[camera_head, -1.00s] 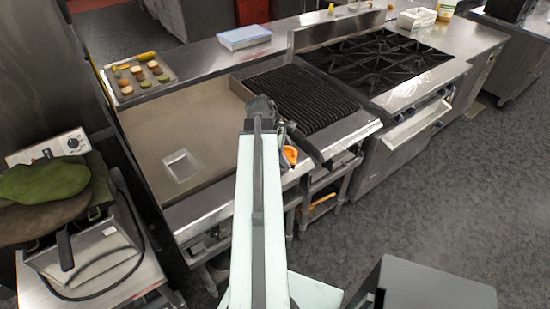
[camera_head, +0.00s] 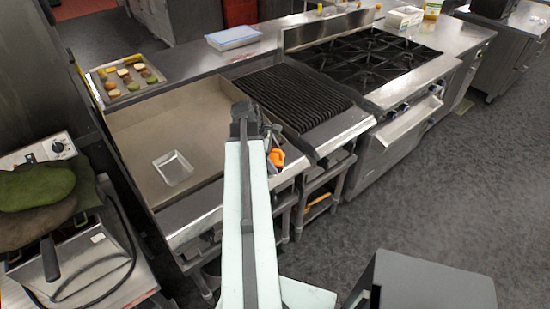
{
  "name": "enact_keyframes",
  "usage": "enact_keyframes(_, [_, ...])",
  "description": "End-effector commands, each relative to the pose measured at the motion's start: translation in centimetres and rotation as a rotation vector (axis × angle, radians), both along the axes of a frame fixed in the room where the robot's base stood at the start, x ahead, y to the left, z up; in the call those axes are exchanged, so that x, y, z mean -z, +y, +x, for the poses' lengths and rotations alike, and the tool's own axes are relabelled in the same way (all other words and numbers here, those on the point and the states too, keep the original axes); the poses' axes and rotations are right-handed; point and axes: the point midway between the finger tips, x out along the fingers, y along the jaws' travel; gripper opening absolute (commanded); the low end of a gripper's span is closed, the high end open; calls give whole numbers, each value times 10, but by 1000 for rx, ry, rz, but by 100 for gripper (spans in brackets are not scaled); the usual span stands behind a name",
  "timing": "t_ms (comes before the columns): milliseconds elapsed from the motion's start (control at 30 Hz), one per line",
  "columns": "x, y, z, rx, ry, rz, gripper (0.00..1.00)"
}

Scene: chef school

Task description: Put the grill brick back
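My arm reaches forward, and my gripper (camera_head: 243,112) is a small dark shape at its far end, seen from behind over the gap between the griddle and the char grill. The arm hides most of it, so I cannot tell whether it is open or shut, or whether it holds anything. I cannot make out a grill brick for certain. A small empty metal tray (camera_head: 173,167) lies on the flat griddle (camera_head: 135,125). An orange object (camera_head: 277,157) shows just right of my arm at the front edge; I cannot tell what it is.
The black-ribbed char grill (camera_head: 290,95) and a burner range (camera_head: 362,55) stand to the right. A tray of food (camera_head: 125,80) and a blue-white container (camera_head: 233,38) sit on the back counter. A fryer (camera_head: 75,265) stands at left. Open floor (camera_head: 440,190) lies right.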

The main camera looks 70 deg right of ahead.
Motion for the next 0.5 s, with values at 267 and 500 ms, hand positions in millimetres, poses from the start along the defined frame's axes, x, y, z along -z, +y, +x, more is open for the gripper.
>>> enact_keyframes(267, [-8,0,0,1,0,0,84])
enact_keyframes(500, [-48,8,12,-1,0,0,84])
